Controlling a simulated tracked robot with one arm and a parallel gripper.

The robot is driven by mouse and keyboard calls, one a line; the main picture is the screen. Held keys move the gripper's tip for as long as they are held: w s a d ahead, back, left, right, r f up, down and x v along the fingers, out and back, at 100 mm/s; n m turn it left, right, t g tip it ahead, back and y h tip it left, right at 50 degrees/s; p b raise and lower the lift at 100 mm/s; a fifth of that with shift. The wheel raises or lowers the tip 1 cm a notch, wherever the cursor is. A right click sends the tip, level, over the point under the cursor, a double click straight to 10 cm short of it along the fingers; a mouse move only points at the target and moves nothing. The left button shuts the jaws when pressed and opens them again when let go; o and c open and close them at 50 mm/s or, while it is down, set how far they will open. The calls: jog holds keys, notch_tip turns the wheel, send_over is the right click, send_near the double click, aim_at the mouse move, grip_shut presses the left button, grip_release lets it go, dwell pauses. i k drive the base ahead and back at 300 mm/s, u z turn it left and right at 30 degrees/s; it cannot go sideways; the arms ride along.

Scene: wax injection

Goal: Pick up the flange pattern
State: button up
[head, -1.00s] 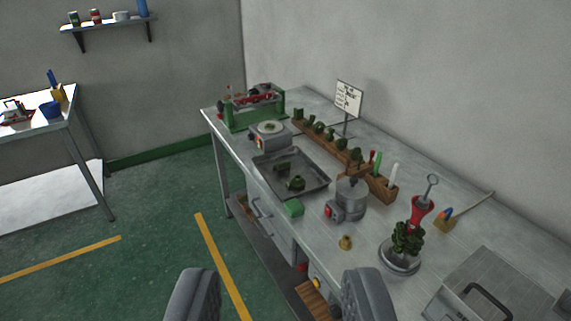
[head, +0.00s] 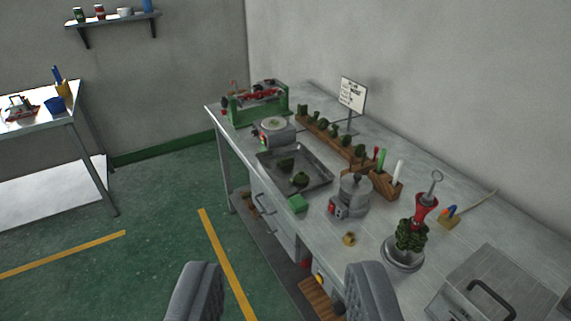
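A grey tray (head: 277,183) on the metal workbench (head: 378,130) holds dark green wax pieces. One is blocky (head: 286,165) towards the back; another is rounder (head: 300,180) in front of it. I cannot tell at this size which piece is the flange pattern. More green pieces (head: 334,132) stand in a row on a wooden rack behind the tray. My gripper (head: 281,285) is open and empty, its two grey fingers wide apart at the bottom of the view. It is well short of the bench's pieces.
A green block (head: 298,203), a grey pot (head: 354,195) and a small brass piece (head: 349,239) lie near the front edge. A green tree on a round base (head: 404,256) and a metal box (head: 485,290) stand at right.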

aim_at(302, 177)
jog(key=u, duration=0.45)
jog(key=k, duration=1.15)
jog(key=u, duration=0.95)
jog(key=i, duration=2.55)
jog(key=z, duration=0.95)
jog(key=i, duration=1)
jog(key=z, duration=1)
jog(key=i, duration=0.5)
jog(key=z, duration=0.35)
